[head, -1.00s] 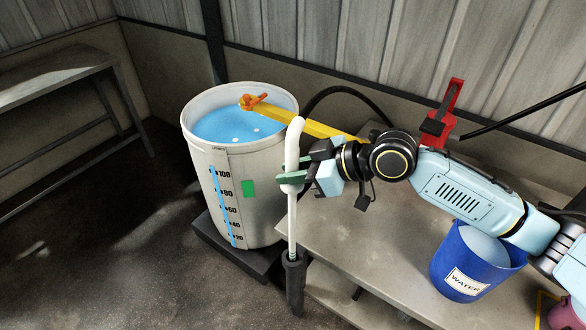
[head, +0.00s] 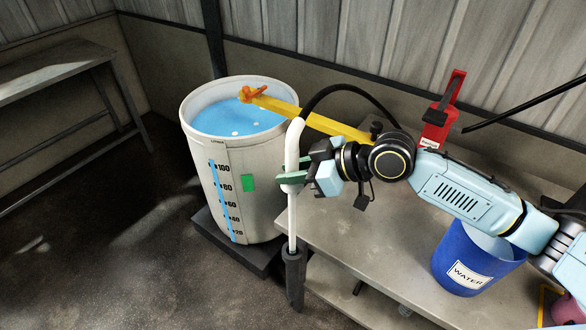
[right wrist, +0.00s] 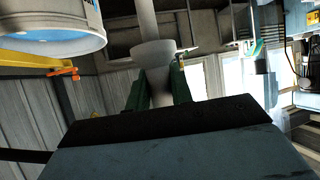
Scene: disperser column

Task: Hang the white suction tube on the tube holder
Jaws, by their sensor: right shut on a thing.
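The white suction tube (head: 292,210) hangs upright in the head view, with a curved top, a flange at mid-height and a dark nozzle (head: 293,275) at its lower end. My right gripper (head: 291,180) is shut on it near the flange. In the right wrist view the white tube (right wrist: 155,75) runs between the green fingers. A yellow bar (head: 310,120) with an orange hook-like end (head: 252,93), which looks like the tube holder, reaches over the barrel rim. The tube is in front of this bar and apart from the orange end. My left gripper is out of view.
A large white barrel (head: 240,205) of blue liquid stands on a dark base left of the tube. A grey table (head: 350,240) holds a blue WATER bucket (head: 470,262) and a red device (head: 436,125). A black hose (head: 345,88) arches behind the tube. Floor at left is clear.

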